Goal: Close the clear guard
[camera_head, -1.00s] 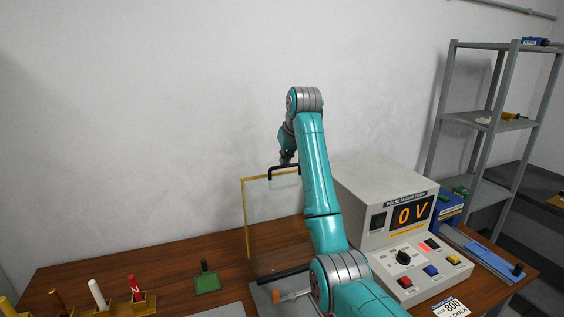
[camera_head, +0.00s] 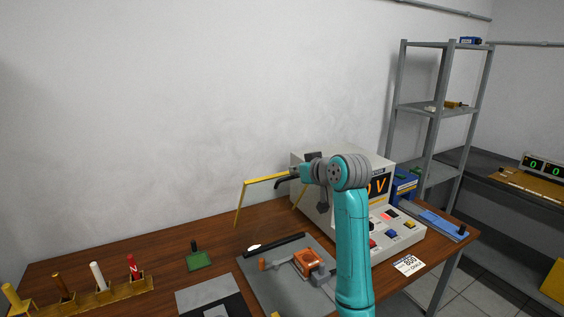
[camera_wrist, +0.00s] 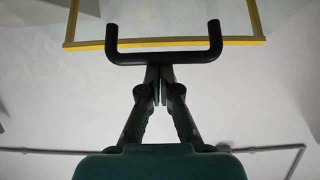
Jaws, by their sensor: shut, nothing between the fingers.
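The clear guard is a see-through panel with a yellow frame (camera_head: 265,179); it stands tilted above the grey base plate, its lower part hard to make out. Its black handle (camera_head: 284,183) sticks out from the top edge. In the wrist view the handle (camera_wrist: 165,57) spans the picture in front of the yellow frame edge (camera_wrist: 185,42). My gripper (camera_head: 293,172) is at the handle. In the wrist view its shut, empty fingers (camera_wrist: 160,72) meet the middle of the handle bar; I cannot tell whether they touch it.
An orange clamp-like part (camera_head: 308,262) sits on the grey plate (camera_head: 262,283) under the guard. A grey power unit (camera_head: 299,166) with buttons stands right, partly behind my arm. A green block (camera_head: 199,261) and a rack of coloured sticks (camera_head: 105,294) are left. Bare wood lies between.

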